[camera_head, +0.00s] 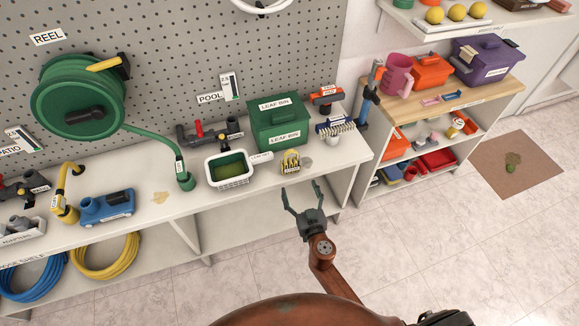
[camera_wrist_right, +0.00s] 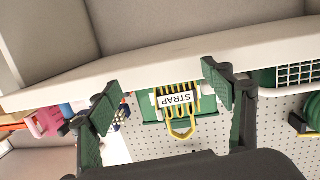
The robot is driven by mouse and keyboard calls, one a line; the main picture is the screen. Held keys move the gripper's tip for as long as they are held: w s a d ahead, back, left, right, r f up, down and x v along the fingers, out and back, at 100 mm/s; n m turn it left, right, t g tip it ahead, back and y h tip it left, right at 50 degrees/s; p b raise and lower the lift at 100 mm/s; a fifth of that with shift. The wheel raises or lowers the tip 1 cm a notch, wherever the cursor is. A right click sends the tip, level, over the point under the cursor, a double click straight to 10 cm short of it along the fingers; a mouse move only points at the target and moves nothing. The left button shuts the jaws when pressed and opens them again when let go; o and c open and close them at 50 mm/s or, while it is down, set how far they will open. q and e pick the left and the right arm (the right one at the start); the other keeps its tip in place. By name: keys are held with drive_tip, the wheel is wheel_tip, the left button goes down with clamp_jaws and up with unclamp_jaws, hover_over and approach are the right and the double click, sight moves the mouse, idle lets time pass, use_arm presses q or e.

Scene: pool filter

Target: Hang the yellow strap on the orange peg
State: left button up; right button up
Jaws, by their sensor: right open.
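The yellow strap (camera_head: 290,162) is a small looped bundle near the front edge of the white shelf, in front of the green leaf bin. In the right wrist view the yellow strap (camera_wrist_right: 181,122) shows a white STRAP label and appears between the fingers. My right gripper (camera_head: 301,188) is open and empty, just short of the shelf edge and apart from the strap; its two fingers (camera_wrist_right: 164,88) also show in the wrist view. I cannot make out an orange peg for certain; a labelled orange item (camera_head: 326,96) is at the shelf's back right. My left gripper is not in view.
The green leaf bin (camera_head: 278,122) stands behind the strap and a white basket (camera_head: 230,182) to its left. A green hose reel (camera_head: 80,95) hangs at left. The floor before the shelf is clear.

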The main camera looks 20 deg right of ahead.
sight(292, 166)
drive_tip(key=shift+t, duration=0.8)
drive_tip(key=r, duration=0.2)
drive_tip(key=a+r, duration=0.1)
drive_tip(key=r, duration=0.1)
drive_tip(key=w+r, duration=0.1)
drive_tip(key=r, duration=0.1)
drive_tip(key=shift+a+r, duration=0.2)
drive_tip(key=shift+r, duration=0.05)
drive_tip(key=w, duration=0.5)
drive_tip(key=w+p, duration=0.1)
drive_tip(key=w, duration=0.1)
drive_tip(key=shift+w+d, duration=0.15)
drive_tip(key=shift+d, duration=0.1)
drive_tip(key=shift+c, duration=0.5)
drive_tip(key=c, duration=1.1)
drive_tip(key=shift+c, duration=0.3)
drive_tip(key=shift+r, duration=0.1)
